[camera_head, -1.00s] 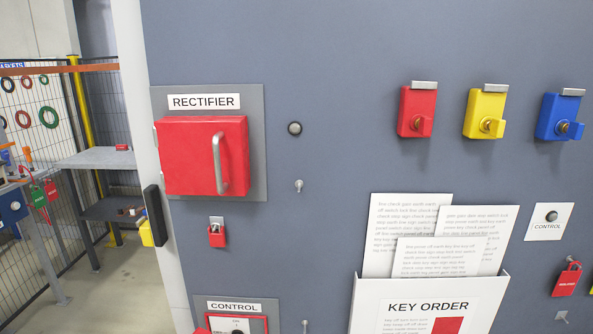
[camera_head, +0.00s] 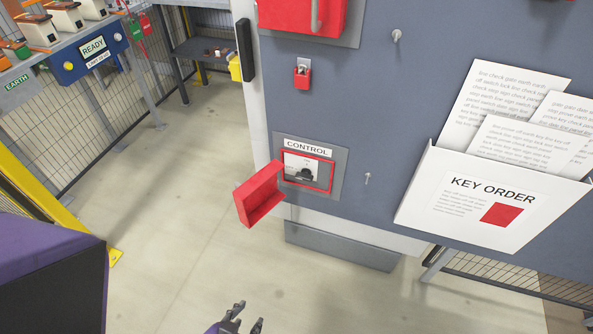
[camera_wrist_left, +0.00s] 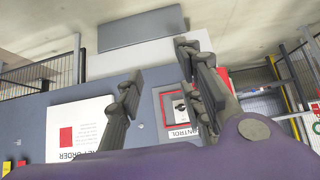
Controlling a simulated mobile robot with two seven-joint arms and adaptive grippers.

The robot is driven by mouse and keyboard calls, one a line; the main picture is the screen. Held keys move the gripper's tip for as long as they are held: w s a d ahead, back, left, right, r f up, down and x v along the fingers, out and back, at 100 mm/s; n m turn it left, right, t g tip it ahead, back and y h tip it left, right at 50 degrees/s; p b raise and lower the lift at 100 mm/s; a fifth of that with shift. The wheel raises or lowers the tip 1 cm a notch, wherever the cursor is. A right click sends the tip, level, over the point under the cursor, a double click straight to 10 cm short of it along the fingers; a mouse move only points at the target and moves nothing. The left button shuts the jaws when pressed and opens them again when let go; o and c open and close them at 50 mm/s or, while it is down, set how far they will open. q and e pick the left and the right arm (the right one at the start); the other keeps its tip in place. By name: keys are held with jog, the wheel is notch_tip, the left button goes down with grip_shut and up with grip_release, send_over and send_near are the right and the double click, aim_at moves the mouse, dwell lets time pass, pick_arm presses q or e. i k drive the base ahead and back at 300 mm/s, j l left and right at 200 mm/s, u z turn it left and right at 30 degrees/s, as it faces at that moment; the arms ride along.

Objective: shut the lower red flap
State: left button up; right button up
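The lower red flap (camera_head: 259,197) stands swung open to the left of the CONTROL box (camera_head: 306,171) on the grey cabinet. The box shows a white face with a black switch inside a red frame. In the left wrist view the box (camera_wrist_left: 176,105) appears upside down between my fingers, and a bit of red, apparently the flap, shows behind one finger. My left gripper (camera_head: 247,315) is at the bottom edge of the head view, below the flap and apart from it. Its fingers (camera_wrist_left: 160,88) are spread with nothing between them. My right gripper is not in view.
The upper red cover (camera_head: 290,15) with its handle is above, with a small red padlock (camera_head: 302,77) below it. A white KEY ORDER paper holder (camera_head: 490,200) juts out to the right. The floor left of the cabinet is clear.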

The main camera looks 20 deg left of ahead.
aim_at(254, 198)
jog(key=j+z, duration=0.25)
jog(key=z, duration=0.2)
jog(key=j+z, duration=0.3)
jog(key=z, duration=0.2)
jog(key=j+z, duration=0.25)
jog(key=j, duration=0.3)
jog(key=k+j+z, duration=0.2)
jog(key=j, duration=0.65)
jog(key=k+j+z, duration=0.1)
jog(key=j, duration=0.3)
jog(key=k+j, duration=0.1)
jog(key=j, duration=0.25)
jog(key=k+j, duration=0.15)
jog(key=j, duration=0.15)
jog(key=k+j, duration=0.15)
jog(key=j, duration=0.2)
jog(key=k+j, duration=0.35)
jog(key=i+l+z, duration=0.1)
jog(key=z, duration=0.2)
